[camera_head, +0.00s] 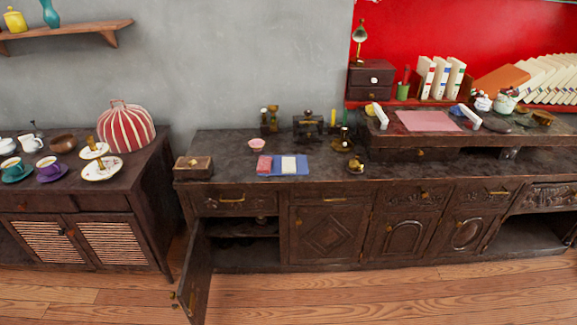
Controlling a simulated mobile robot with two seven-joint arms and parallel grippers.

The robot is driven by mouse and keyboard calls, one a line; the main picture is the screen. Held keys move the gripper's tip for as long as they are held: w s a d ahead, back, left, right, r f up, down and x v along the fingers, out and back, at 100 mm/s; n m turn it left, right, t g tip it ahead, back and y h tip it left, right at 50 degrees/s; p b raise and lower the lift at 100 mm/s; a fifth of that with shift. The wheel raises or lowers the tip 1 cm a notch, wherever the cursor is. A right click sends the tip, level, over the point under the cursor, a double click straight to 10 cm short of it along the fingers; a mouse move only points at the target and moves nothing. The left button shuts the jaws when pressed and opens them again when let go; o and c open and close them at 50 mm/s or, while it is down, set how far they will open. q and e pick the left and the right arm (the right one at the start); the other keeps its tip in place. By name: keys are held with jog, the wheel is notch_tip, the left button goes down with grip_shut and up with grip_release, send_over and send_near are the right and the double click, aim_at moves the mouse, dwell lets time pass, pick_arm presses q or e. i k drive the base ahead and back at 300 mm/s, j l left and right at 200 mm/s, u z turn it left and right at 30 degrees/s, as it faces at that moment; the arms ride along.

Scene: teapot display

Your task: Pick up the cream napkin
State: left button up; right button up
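A red-pink napkin (264,164) lies directly to the left of the blue one. I cannot tell exactly how they overlap. Neither of my grippers nor my arms is in view.
A brass piece (356,165) stands to the right. A lower cabinet door (196,272) hangs open toward the floor. The counter front edge by the napkins is clear.

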aim_at(288, 163)
jog(key=i+l+u, duration=0.15)
jog(key=u, duration=1)
jog(key=i+l+u, duration=0.1)
jog(key=l+u, duration=0.55)
jog(key=l, duration=0.15)
jog(key=l+u, duration=0.35)
jog(key=l, duration=0.55)
jog(key=l+u, duration=0.1)
jog(key=l, duration=0.85)
